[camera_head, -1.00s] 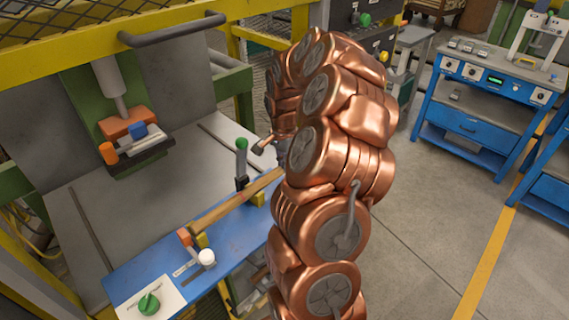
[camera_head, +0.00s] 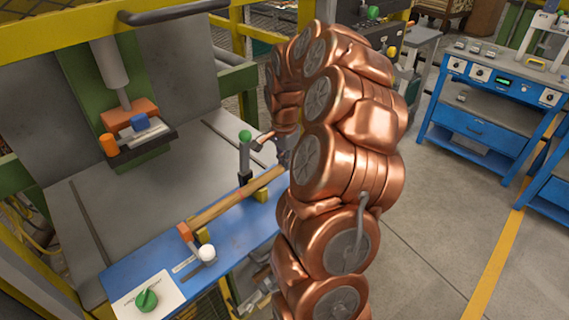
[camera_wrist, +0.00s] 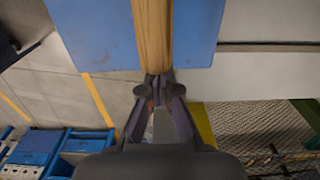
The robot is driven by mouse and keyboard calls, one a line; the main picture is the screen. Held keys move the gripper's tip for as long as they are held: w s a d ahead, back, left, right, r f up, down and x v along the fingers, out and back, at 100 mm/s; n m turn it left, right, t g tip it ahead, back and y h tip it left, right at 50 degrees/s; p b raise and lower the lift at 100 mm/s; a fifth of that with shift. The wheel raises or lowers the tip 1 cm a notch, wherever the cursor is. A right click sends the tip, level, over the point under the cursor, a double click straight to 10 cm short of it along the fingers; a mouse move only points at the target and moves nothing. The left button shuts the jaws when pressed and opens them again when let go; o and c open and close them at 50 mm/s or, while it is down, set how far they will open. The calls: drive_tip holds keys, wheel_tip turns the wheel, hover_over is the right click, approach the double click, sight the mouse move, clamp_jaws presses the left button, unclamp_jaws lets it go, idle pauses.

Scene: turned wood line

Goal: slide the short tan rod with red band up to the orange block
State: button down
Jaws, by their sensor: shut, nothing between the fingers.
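The tan rod (camera_head: 225,209) lies lengthwise over yellow supports on a blue bench plate. Its left end is at or very near the orange block (camera_head: 184,231); I cannot tell if they touch. In the wrist view the rod (camera_wrist: 152,35) runs away from me over the blue plate. My gripper (camera_wrist: 154,88) is shut and empty, its fingertips at the rod's near end, touching it or nearly so.
A post with a green ball (camera_head: 245,137) stands behind the rod. A white knob (camera_head: 207,253) sits in front of the orange block, and a green dial (camera_head: 146,299) is at the plate's left end. A press with a small tray (camera_head: 140,140) stands at the back left.

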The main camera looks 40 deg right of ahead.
drive_tip(key=d+r+b, duration=0.4)
drive_tip(key=r, duration=0.6)
idle(0.3)
drive_tip(key=shift+s, duration=0.1)
